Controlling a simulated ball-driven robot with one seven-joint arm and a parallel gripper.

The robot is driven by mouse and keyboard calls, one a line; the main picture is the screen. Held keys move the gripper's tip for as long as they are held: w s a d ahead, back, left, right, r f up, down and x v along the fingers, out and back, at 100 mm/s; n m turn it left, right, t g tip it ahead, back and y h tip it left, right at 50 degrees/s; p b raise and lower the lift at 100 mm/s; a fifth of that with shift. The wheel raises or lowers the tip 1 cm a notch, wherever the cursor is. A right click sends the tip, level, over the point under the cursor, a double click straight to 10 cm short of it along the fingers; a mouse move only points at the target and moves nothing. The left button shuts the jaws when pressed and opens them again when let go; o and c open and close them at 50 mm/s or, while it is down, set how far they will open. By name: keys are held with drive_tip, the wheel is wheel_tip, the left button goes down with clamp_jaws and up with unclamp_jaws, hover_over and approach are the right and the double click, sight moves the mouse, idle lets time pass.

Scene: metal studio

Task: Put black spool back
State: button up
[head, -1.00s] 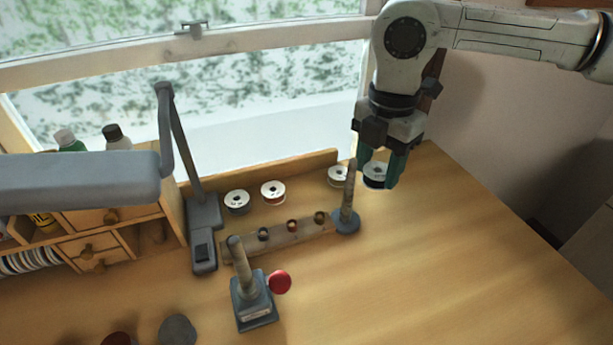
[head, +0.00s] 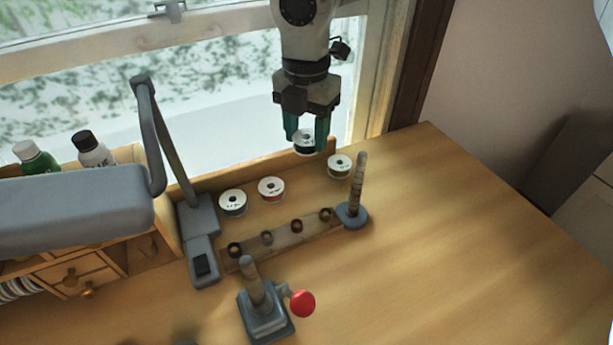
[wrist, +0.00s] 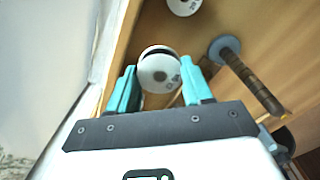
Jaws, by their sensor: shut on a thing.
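My gripper (head: 307,135) is shut on the black spool (head: 305,148), which has a white face and a dark rim. It is held near the back ledge, above the gap between the red spool (head: 270,188) and the green spool (head: 339,164). In the wrist view the black spool (wrist: 158,72) sits between the teal fingertips (wrist: 160,78). A dark blue spool (head: 232,203) stands left of the red one. These three spools rest in a row on the bench along the ledge.
A tapered post on a round base (head: 352,215) stands right of a wooden strip (head: 283,240) with several rings. A grey lamp (head: 202,240) stands left of the spools. A clamp with a red knob (head: 302,303) is in front. The bench's right side is clear.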

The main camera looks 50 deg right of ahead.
sight(307, 182)
wheel_tip(307, 182, down, 9)
drive_tip(key=shift+r+p, duration=0.1)
drive_tip(key=shift+p, duration=0.3)
drive_tip(key=o, duration=0.8)
drive_tip(key=shift+o, duration=0.2)
wheel_tip(307, 182, up, 12)
drive_tip(key=shift+b, duration=0.35)
